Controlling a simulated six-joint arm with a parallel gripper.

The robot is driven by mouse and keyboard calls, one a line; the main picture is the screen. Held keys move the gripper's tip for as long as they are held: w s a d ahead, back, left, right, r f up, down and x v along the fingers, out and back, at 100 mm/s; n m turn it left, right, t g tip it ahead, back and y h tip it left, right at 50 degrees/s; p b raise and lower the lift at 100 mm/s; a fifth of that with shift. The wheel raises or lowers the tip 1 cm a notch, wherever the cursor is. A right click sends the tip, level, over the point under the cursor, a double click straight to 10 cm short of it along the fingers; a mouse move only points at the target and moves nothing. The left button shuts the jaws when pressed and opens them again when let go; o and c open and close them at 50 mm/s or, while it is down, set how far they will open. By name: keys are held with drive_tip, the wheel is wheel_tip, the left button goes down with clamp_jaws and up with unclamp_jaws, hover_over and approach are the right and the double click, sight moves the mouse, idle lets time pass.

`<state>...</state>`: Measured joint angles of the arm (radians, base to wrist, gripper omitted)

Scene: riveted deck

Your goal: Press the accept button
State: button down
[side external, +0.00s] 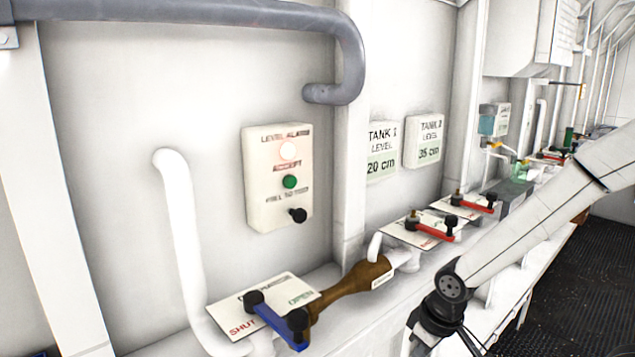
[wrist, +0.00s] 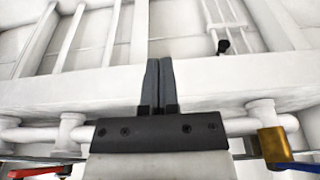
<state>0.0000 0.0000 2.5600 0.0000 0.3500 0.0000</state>
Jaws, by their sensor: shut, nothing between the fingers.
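The level alarm box (side external: 255,190) is a cream panel on the white wall in the side external view. Its green button (side external: 290,181) sits mid-panel, under a partly legible label that seems to read accept. In the side external view, my arm's dark end is at the bottom right, well apart from the box; the fingertips cannot be made out there. I cannot identify the button in the wrist view.
A blue-handled valve (side external: 275,322) on a shut/open plate stands below the box, beside a brass fitting (side external: 360,280). Red-handled valves (side external: 432,229) line the ledge to the right. A grey pipe (side external: 220,14) bends down above the box. The wall right around the box is clear.

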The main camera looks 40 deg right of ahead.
sight(290, 182)
idle(0.3)
drive_tip(key=w+a+r+n+t, duration=0.2)
drive_tip(key=w+r, duration=0.3)
drive_tip(key=r, duration=0.3)
drive_tip(key=w+a+r+n+t+h, duration=0.1)
drive_tip(key=w+r+n, duration=0.3)
drive_tip(key=r, duration=0.5)
drive_tip(key=w+a+r+n+t, duration=0.3)
drive_tip(key=w+r, duration=0.3)
drive_tip(key=r, duration=0.2)
drive_tip(key=shift+w+r+n+h, duration=0.3)
drive_tip(key=shift+w+n+h, duration=0.1)
drive_tip(key=shift+n, duration=0.1)
drive_tip(key=shift+w, duration=0.2)
drive_tip(key=shift+w, duration=4.2)
